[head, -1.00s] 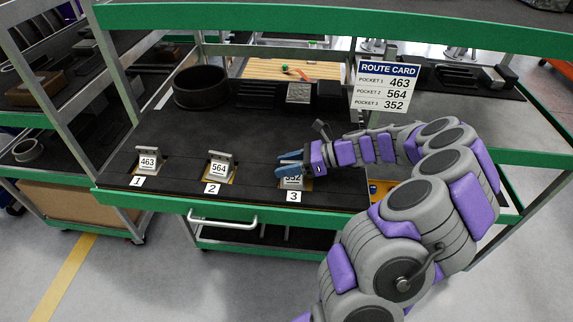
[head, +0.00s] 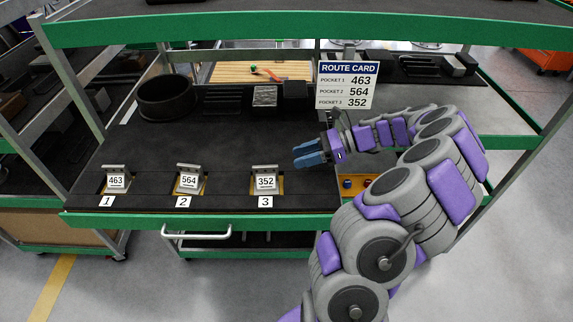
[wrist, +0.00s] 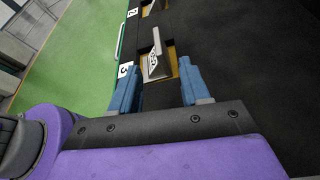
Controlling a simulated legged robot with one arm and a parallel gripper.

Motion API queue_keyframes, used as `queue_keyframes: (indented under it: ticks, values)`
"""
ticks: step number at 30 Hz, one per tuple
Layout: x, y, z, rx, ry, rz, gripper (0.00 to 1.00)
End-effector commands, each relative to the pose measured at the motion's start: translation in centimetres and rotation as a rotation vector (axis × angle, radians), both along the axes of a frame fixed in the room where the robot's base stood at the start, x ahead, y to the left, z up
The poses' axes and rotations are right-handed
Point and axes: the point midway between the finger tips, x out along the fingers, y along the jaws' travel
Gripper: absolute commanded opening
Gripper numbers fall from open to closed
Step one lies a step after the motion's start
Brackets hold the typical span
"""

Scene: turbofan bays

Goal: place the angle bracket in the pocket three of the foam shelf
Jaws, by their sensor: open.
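The angle bracket marked 352 (head: 265,181) sits in pocket three (head: 281,188) of the black foam shelf (head: 230,140), behind the label 3. It also shows in the wrist view (wrist: 155,62), ahead of the fingertips and apart from them. Brackets marked 463 (head: 116,180) and 564 (head: 189,180) sit in pockets one and two. My gripper (head: 308,154) has blue fingers and is open and empty, to the right of and behind the 352 bracket. Its two fingers show spread apart in the wrist view (wrist: 158,88).
The route card (head: 347,85) stands behind my gripper and lists 463, 564 and 352 for pockets 1 to 3. A black round bin (head: 165,97) and dark blocks stand at the shelf's back. A green rail (head: 215,220) runs along the front edge.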

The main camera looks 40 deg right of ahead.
Motion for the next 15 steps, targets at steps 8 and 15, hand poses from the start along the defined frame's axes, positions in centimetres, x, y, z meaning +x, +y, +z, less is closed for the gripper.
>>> queue_keyframes:
  ticks: [8,15]
  values:
    - [0.1,2.7,1.4,-0.048,-0.032,0.064,0.46]
    - [-1.2,14.6,5.4,-0.285,-0.215,0.459,0.46]
